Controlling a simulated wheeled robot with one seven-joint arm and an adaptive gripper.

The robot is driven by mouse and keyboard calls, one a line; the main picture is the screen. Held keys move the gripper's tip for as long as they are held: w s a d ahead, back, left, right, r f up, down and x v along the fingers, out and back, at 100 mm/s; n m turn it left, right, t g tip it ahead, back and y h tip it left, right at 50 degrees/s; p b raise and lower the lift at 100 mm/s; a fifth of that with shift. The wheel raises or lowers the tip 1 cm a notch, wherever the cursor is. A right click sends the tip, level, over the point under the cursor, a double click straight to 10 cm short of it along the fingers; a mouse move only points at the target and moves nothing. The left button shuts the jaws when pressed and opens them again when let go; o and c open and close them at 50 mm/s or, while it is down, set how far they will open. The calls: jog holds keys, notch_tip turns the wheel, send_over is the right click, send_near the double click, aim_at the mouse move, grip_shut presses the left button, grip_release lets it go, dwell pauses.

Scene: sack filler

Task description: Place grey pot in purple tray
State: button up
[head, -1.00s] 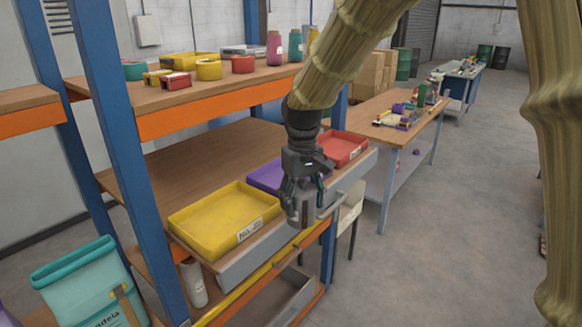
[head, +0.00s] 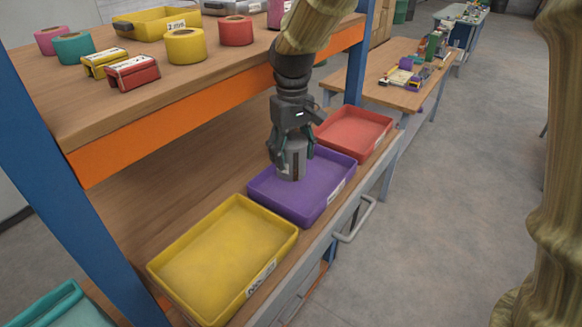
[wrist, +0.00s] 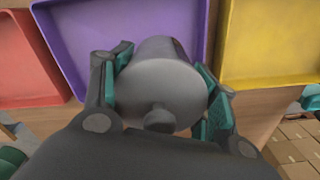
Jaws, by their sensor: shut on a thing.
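The grey pot (head: 291,163) is held upright in my gripper (head: 290,155), over the purple tray (head: 327,203) in the head view. In the wrist view the grey pot (wrist: 160,88) sits between the two teal-padded fingers of my gripper (wrist: 162,95), with its knobbed end facing the camera. The purple tray (wrist: 75,35) shows beyond it. I cannot tell whether the pot's base touches the tray floor. The tray holds nothing else that I can see.
An empty yellow tray (head: 222,258) stands left of the purple one, and an empty red tray (head: 354,130) stands right. An upper shelf (head: 110,110) with tape rolls and boxes overhangs behind. A drawer handle (head: 357,220) sticks out in front.

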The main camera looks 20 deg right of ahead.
aim_at(292, 133)
jog(key=s, duration=0.1)
jog(key=s+f, duration=0.1)
jog(key=shift+s+f+p, duration=0.1)
jog(key=shift+s+p, duration=0.2)
jog(key=shift+p, duration=0.1)
jog(key=w+f, duration=0.1)
jog(key=w+f+p, duration=0.1)
jog(key=f, duration=0.1)
jog(key=w+f, duration=0.1)
jog(key=shift+f+p, duration=0.3)
jog(key=shift+s+f, duration=0.15)
jog(key=shift+f, duration=0.1)
jog(key=shift+s, duration=0.65)
jog(key=shift+w+a+f, duration=0.1)
jog(key=shift+w+f, duration=0.1)
jog(key=shift+w, duration=0.05)
jog(key=o, duration=0.9)
jog(key=shift+w+f, duration=0.15)
jog(key=shift+w, duration=0.1)
jog(key=shift+o, duration=0.7)
jog(key=shift+s+r, duration=0.2)
jog(key=shift+s, duration=0.15)
jog(key=shift+w, duration=0.2)
jog(key=shift+w+r, duration=0.1)
notch_tip(292, 133, up, 12)
jog(key=b, duration=0.5)
